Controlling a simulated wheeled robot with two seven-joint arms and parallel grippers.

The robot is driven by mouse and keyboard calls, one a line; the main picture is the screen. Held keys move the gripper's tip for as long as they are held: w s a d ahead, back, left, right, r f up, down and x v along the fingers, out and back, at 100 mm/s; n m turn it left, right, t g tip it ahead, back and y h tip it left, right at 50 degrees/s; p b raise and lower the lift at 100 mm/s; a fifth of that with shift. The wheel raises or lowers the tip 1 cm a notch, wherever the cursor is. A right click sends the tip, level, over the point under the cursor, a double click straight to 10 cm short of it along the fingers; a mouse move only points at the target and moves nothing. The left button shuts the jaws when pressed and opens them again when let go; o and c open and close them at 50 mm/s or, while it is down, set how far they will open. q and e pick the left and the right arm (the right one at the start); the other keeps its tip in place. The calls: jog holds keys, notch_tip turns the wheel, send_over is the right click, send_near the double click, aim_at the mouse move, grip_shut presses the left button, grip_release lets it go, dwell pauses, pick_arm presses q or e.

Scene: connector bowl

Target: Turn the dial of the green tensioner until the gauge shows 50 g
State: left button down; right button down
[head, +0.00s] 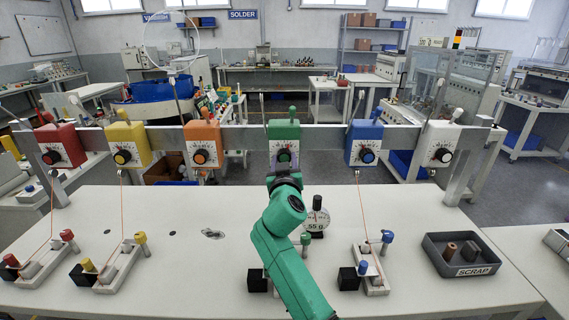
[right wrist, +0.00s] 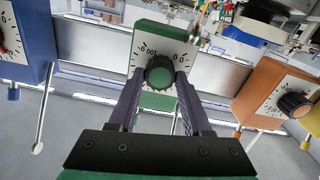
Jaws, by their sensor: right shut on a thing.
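The green tensioner (head: 284,132) hangs on the metal rail, between the orange and blue ones. Its dial (right wrist: 160,75) has a green face with a dark rim, in front of a white scale. My right gripper (right wrist: 161,78) has its two fingers on either side of the dial and is shut on it. In the head view my right gripper (head: 284,165) covers the lower part of the green tensioner. The gauge (head: 316,216) on the table reads 55 g; my arm stands just left of it. My left gripper is in neither view.
Red (head: 60,145), yellow (head: 128,144), orange (head: 203,144), blue (head: 364,142) and white (head: 440,143) tensioners hang on the same rail (head: 325,138). A grey SCRAP tray (head: 436,259) with brown and dark pieces is at the right. The table's (head: 180,275) left middle is mostly clear.

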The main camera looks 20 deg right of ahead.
jog(key=shift+r+n, duration=0.1)
jog(key=shift+n, duration=1.3)
jog(key=c, duration=0.6)
grip_release()
jog(key=shift+c, duration=0.2)
jog(key=o, duration=0.3)
jog(key=shift+w, duration=0.1)
jog(key=shift+w+f, duration=0.15)
jog(key=shift+f, duration=0.05)
jog(key=v, duration=1.4)
jog(key=shift+s, duration=0.3)
